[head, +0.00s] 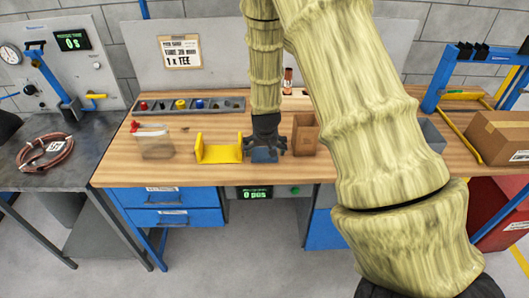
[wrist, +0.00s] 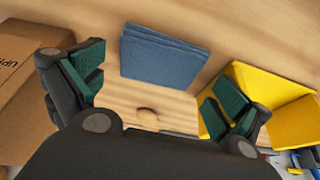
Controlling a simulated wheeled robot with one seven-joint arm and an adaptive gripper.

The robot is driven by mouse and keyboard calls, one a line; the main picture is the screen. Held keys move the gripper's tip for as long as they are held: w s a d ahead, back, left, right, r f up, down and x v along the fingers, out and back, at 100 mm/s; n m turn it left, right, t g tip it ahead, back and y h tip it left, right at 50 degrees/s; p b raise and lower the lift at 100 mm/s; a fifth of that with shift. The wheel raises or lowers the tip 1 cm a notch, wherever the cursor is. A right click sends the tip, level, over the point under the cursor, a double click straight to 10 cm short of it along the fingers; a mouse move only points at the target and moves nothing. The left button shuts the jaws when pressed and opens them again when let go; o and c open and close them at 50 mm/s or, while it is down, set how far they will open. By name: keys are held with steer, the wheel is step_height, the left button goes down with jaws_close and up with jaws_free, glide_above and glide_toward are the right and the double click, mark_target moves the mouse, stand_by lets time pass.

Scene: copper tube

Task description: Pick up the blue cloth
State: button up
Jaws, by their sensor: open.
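The blue cloth (wrist: 165,56) lies folded flat on the wooden bench top (wrist: 230,20), ahead of my fingers in the wrist view. In the head view the cloth (head: 264,155) shows just below my gripper (head: 265,148), between a yellow holder and a brown box. My gripper (wrist: 160,100) is open, with its green-padded fingers spread wide apart and nothing between them. The cloth is not touched by the fingers in the wrist view. The exact height of my fingers above the bench is hard to tell.
The yellow holder (head: 219,148) stands close left of my gripper and the brown cardboard box (head: 305,134) close right. A clear container (head: 155,142) stands further left. A parts tray (head: 190,106) lies behind. A larger carton (head: 500,135) stands far right.

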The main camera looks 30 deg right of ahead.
steer(key=shift+p+x, duration=0.3)
steer(key=shift+x, duration=0.75)
steer(key=c, duration=0.9)
steer(key=shift+o, duration=0.2)
steer(key=shift+r+b, duration=0.65)
steer(key=shift+r, duration=0.15)
steer(key=shift+r+b, duration=0.45)
steer(key=shift+r, duration=0.35)
steer(key=s+a+r+b, duration=0.1)
steer(key=s+a+b, duration=0.4)
steer(key=s, duration=0.9)
steer(key=a, duration=0.2)
steer(key=shift+a+r, duration=0.4)
